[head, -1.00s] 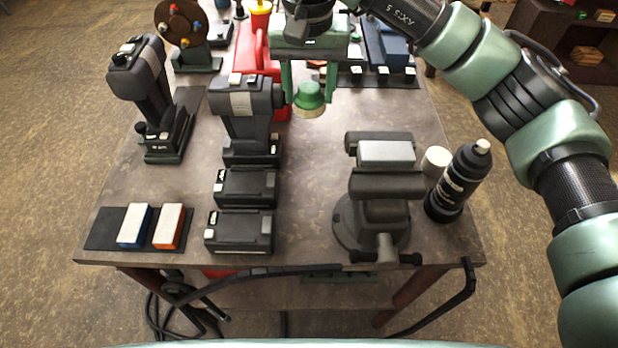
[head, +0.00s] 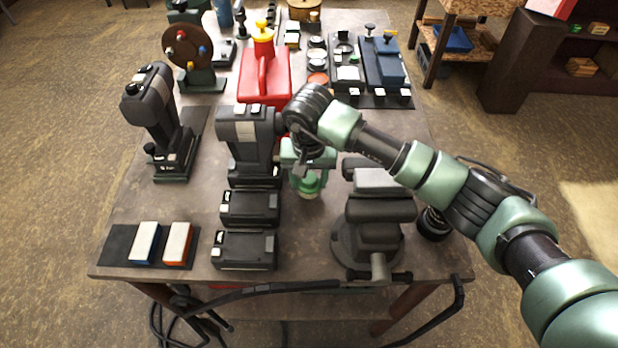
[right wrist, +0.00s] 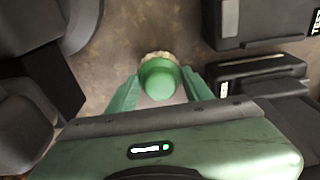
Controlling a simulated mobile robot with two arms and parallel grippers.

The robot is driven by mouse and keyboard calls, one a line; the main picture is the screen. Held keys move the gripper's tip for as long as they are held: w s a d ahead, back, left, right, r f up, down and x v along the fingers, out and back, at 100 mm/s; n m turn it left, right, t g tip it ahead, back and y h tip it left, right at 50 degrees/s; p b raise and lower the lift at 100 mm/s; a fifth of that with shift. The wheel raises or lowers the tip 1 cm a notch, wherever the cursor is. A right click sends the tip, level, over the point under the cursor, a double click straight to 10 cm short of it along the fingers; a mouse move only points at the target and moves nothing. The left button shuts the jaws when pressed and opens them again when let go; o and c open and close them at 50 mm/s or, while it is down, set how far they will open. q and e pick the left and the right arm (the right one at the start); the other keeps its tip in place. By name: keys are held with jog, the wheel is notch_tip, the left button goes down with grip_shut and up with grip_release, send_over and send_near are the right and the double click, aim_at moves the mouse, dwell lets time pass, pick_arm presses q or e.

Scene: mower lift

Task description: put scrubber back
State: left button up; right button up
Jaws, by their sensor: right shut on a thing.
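The scrubber (head: 309,184) is a round green knob with a pale bristle rim below. My right gripper (head: 308,168) is shut on it from above. It is upright and low over the table, between the drill-like tool and the vise; I cannot tell whether the bristles touch the table. In the right wrist view the scrubber's green top (right wrist: 158,78) sits between the two green fingers of my right gripper (right wrist: 160,86). My left gripper is not in view.
The grey vise (head: 375,215) stands close on the right, with a dark bottle (head: 433,224) beyond it. Battery blocks (head: 245,250) and the drill-like tool (head: 250,140) stand on the left. A red can (head: 264,82) is behind. The table (head: 300,235) is bare just in front.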

aim_at(309, 183)
jog(key=shift+f, duration=0.8)
jog(key=o, duration=1.3)
jog(key=shift+r, duration=0.1)
jog(key=shift+r, duration=0.2)
jog(key=r+b, duration=0.1)
jog(key=r, duration=0.2)
jog(key=s+r+b, duration=0.1)
jog(key=r+b, duration=0.1)
jog(key=r, duration=0.2)
jog(key=r+b, duration=0.1)
jog(key=r, duration=0.2)
jog(key=shift+s+r, duration=0.15)
jog(key=shift+s+r+b, duration=0.1)
jog(key=shift+r+b, duration=0.2)
jog(key=shift+r, duration=0.35)
